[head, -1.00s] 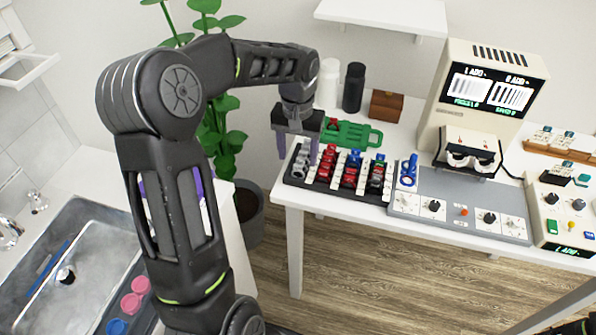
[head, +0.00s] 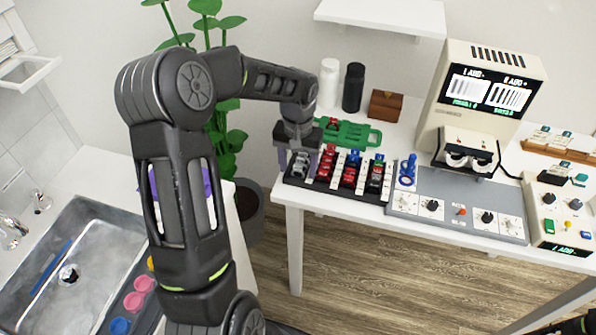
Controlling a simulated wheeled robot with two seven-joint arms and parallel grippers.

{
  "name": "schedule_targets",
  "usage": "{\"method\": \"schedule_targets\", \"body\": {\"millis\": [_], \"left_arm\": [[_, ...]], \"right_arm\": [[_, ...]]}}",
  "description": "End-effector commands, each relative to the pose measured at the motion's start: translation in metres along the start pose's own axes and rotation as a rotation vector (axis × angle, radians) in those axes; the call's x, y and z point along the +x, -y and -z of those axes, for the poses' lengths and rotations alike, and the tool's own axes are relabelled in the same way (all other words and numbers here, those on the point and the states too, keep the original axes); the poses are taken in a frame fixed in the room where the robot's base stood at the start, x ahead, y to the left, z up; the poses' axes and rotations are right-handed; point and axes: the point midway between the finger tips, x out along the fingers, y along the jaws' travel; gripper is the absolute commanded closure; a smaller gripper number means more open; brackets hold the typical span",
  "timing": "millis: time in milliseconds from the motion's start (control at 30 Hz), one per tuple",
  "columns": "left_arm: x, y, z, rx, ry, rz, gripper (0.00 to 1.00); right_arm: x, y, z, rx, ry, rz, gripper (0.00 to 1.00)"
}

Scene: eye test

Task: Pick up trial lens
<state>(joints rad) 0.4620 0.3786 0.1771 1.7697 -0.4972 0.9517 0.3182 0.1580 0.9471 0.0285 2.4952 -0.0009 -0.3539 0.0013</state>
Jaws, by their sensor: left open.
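The trial lenses stand in rows in a black tray (head: 338,199) at the left end of the white table. The rows hold grey lenses (head: 300,165), red lenses (head: 325,164), red and blue lenses (head: 350,170) and dark ones with red and green (head: 375,178). My left gripper (head: 299,163) is open and points down over the tray's left end. Its fingers appear on either side of the grey row and partly cover the tray's back left corner. I cannot tell whether they touch a lens. My right gripper is not in view.
A green tray (head: 358,135) lies behind the lenses. A blue stand (head: 407,172) and a grey panel with knobs (head: 470,192) are to the right. A beige machine (head: 462,95) with screens stands behind the panel. Bottles and a brown box (head: 385,106) stand at the back.

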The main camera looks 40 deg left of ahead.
Motion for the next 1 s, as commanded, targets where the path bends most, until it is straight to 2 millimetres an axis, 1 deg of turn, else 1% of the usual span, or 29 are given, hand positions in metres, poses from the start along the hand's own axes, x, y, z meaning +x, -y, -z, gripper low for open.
{"method": "schedule_targets", "body": {"millis": [167,900,1000], "left_arm": [[-0.0002,0.0001,0.0,0.0,0.0,0.0,0.4],[-0.0003,0.0001,0.0,0.0,0.0,0.0,1.0],[-0.0003,0.0,0.0,0.0,0.0,0.0,1.0]], "right_arm": [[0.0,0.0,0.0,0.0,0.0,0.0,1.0],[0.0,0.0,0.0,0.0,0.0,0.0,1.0],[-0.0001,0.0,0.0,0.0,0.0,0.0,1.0]]}}
